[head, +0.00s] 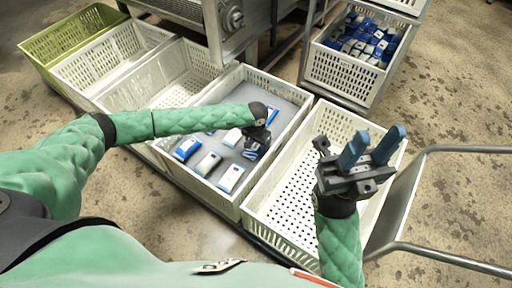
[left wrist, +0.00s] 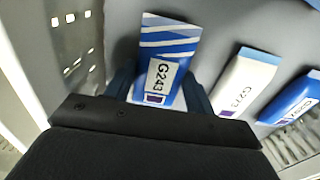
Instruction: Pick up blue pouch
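My left gripper (head: 252,150) reaches down into the crate with the grey floor. In the left wrist view its fingers (left wrist: 160,92) are open, one on each side of a blue-and-white striped pouch (left wrist: 168,48) labelled G243. I see no clear grip on it; small gaps seem to show. To its right lie a white pouch with a light blue end (left wrist: 245,82) and a blue pouch with a white label (left wrist: 296,98). In the head view a blue pouch (head: 187,148) and a white one (head: 208,163) lie nearby. My right gripper (head: 368,150) is open and empty above the crate on the right.
The pouch crate's wall (left wrist: 66,50) is close left of the gripper in the wrist view. The right white crate (head: 284,195) is empty. More empty crates and a green one (head: 50,45) stand at left. A crate of blue and white pouches (head: 345,72) and a metal rail (head: 470,150) are at right.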

